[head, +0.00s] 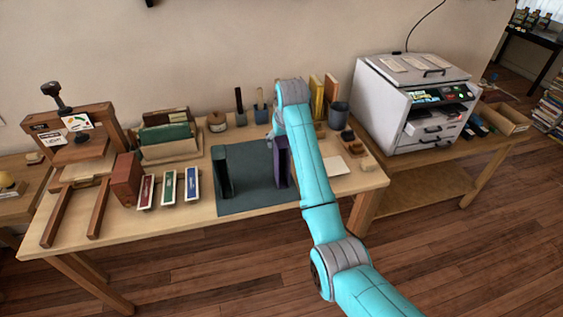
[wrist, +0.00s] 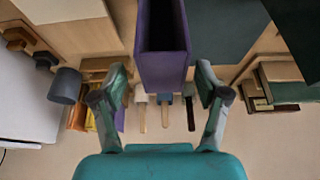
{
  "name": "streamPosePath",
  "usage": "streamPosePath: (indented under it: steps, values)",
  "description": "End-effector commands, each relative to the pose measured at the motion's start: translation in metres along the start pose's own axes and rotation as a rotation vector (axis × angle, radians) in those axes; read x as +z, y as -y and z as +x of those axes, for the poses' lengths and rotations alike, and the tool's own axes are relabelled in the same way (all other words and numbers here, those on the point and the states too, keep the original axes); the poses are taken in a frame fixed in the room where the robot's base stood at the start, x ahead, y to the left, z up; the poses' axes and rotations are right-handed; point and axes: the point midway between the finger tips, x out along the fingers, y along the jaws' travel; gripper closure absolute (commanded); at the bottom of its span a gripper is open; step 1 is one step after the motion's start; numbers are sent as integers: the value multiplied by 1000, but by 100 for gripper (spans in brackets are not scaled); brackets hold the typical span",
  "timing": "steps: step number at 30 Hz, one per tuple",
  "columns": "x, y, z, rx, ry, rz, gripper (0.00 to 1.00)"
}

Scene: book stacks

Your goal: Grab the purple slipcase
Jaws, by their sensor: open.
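The purple slipcase (head: 281,168) stands upright on the dark mat (head: 240,199), partly hidden by my arm in the head view. In the wrist view the slipcase (wrist: 180,72) is at the top middle, with its dark open side facing the camera. My gripper (wrist: 161,82) is open, and its two fingers lie left and right of the slipcase's near end. I cannot tell whether either finger touches it. In the head view my gripper (head: 272,130) is just above and behind the slipcase, mostly hidden by the arm.
A dark green upright piece (head: 222,176) stands on the mat's left side. Red, green and blue boxes (head: 168,187) lie left of the mat. Pen cups (head: 261,116) stand behind. A grey cup (head: 338,115), yellow books (head: 317,97) and a white machine (head: 385,105) are right.

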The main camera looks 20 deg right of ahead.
Motion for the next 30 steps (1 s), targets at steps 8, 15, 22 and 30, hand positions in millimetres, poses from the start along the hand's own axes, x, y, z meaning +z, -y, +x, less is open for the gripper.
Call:
streamPosePath:
  steps: [8,15,22,30]
  values:
    - [2,3,36,0,2,0,26]
    - [2,3,41,0,1,0,26]
    - [2,3,41,0,1,0,66]
    - [2,3,41,0,1,0,100]
